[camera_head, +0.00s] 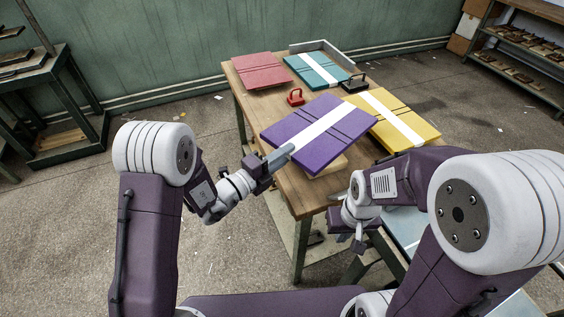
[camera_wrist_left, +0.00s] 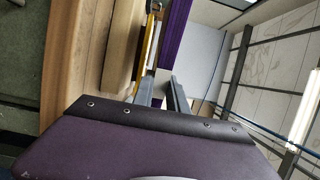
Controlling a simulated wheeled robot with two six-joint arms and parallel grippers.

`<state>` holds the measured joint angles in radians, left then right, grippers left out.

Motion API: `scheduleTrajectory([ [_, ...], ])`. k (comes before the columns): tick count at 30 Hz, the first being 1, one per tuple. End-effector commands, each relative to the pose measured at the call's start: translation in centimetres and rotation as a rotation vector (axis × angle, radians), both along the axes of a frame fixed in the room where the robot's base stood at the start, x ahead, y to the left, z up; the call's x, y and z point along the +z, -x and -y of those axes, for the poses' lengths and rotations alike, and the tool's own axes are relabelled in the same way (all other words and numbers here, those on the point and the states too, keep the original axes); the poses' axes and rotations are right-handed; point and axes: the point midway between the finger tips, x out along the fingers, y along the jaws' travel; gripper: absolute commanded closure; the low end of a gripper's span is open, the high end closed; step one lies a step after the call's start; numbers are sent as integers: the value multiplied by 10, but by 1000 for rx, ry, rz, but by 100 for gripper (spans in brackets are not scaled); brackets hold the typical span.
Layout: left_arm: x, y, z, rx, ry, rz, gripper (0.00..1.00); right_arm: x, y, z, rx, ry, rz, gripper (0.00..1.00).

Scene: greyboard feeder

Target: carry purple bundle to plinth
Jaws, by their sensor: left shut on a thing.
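The purple bundle (camera_head: 318,131), with a white band across it, is over the near part of the wooden table. My left gripper (camera_head: 282,157) is shut on its left edge, at the end of the white band. In the left wrist view, the purple bundle (camera_wrist_left: 177,30) runs up from the fingers (camera_wrist_left: 162,88). A pale wooden block (camera_head: 330,168), which looks like the plinth, shows under the bundle's near side. The bundle hides most of it, and I cannot tell whether they touch. My right gripper (camera_head: 359,242) hangs beside the table's right side, away from the bundle; its finger opening is unclear.
A yellow bundle (camera_head: 413,127) lies right of the purple one. Teal (camera_head: 306,74) and red (camera_head: 262,73) bundles lie at the back near a grey corner rail (camera_head: 335,52). Small red (camera_head: 295,98) and black (camera_head: 356,84) handled objects stand between. The table's near left corner (camera_head: 290,200) is bare.

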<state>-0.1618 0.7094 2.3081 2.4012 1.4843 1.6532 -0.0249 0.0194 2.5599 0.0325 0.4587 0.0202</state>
Motion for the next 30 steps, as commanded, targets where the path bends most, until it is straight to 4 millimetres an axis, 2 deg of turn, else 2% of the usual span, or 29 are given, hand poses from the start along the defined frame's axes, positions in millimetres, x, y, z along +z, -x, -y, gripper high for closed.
scheduleTrajectory([
  [1, -5, -8, -8, 4, 4, 7, 100, -3, 0, 0, 0, 0, 0, 100],
  [4, -12, -16, -17, 1, 5, 7, 100, -5, 0, 0, 0, 0, 0, 100],
  [11, -16, -19, -20, -2, 4, 6, 100, -5, 0, 0, 0, 0, 0, 100],
  [19, -55, -19, -20, -2, 3, 5, 100, -19, 0, 0, 0, 0, 0, 100],
  [29, -57, -19, -20, -2, 4, 7, 100, -19, 0, 0, 0, 0, 0, 100],
  [30, -60, -18, -20, -2, 0, 0, 79, -20, 0, 0, 0, 0, 0, 100],
])
